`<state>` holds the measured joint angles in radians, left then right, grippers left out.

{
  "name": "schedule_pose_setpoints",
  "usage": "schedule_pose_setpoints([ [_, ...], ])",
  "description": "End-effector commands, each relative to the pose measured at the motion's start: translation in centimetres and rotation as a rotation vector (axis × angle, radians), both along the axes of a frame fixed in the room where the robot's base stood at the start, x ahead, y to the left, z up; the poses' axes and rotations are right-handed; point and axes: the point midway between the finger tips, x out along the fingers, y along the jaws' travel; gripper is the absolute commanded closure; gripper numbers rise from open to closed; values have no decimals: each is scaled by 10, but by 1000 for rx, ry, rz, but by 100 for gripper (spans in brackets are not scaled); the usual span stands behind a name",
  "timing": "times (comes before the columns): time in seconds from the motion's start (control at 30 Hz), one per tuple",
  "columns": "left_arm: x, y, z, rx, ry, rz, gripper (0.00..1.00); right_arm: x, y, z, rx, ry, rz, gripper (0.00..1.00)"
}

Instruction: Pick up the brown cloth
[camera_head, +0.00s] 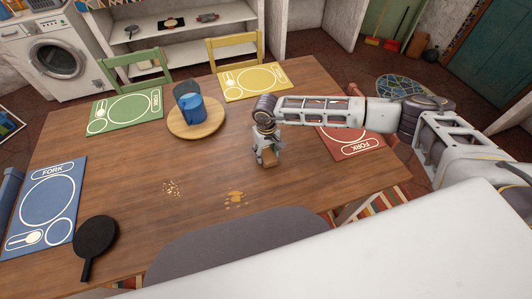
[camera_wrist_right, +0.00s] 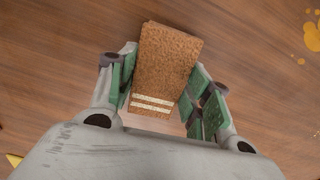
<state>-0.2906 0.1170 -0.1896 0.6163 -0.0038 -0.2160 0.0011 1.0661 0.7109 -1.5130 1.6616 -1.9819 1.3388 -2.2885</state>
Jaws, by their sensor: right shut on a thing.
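The brown cloth (camera_wrist_right: 163,62) is a folded-looking rectangle with two pale stripes near one end. In the right wrist view it lies between the green-padded fingers of my right gripper (camera_wrist_right: 160,92), which is shut on it. In the head view my right gripper (camera_head: 267,152) points down over the wooden table, with a small part of the brown cloth (camera_head: 269,159) showing at its tips. I cannot tell whether the cloth touches the table. My left gripper is not in view.
On the table (camera_head: 150,150), a yellow spill (camera_head: 236,197) and crumbs (camera_head: 171,188) lie nearby. A round wooden board (camera_head: 196,128) holds a blue jug (camera_head: 190,108). A black paddle or pan (camera_head: 95,238) lies front left. Placemats line the edges; a grey chair back (camera_head: 225,240) stands in front.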

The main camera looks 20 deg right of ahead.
Motion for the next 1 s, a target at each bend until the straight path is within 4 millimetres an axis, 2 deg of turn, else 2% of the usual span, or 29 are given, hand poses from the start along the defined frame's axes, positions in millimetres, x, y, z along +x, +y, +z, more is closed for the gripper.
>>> schedule_pose_setpoints([
  [0.17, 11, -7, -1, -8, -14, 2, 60, 1, 0, 14, 0, -2, 0, 74],
  [0.4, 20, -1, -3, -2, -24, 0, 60, 1, 0, 47, 1, -3, 1, 74],
  [0.7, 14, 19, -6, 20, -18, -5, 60, 1, 0, 86, 0, -2, 0, 74],
  [1.0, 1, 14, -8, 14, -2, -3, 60, 0, 0, 97, 1, 0, 0, 74],
])
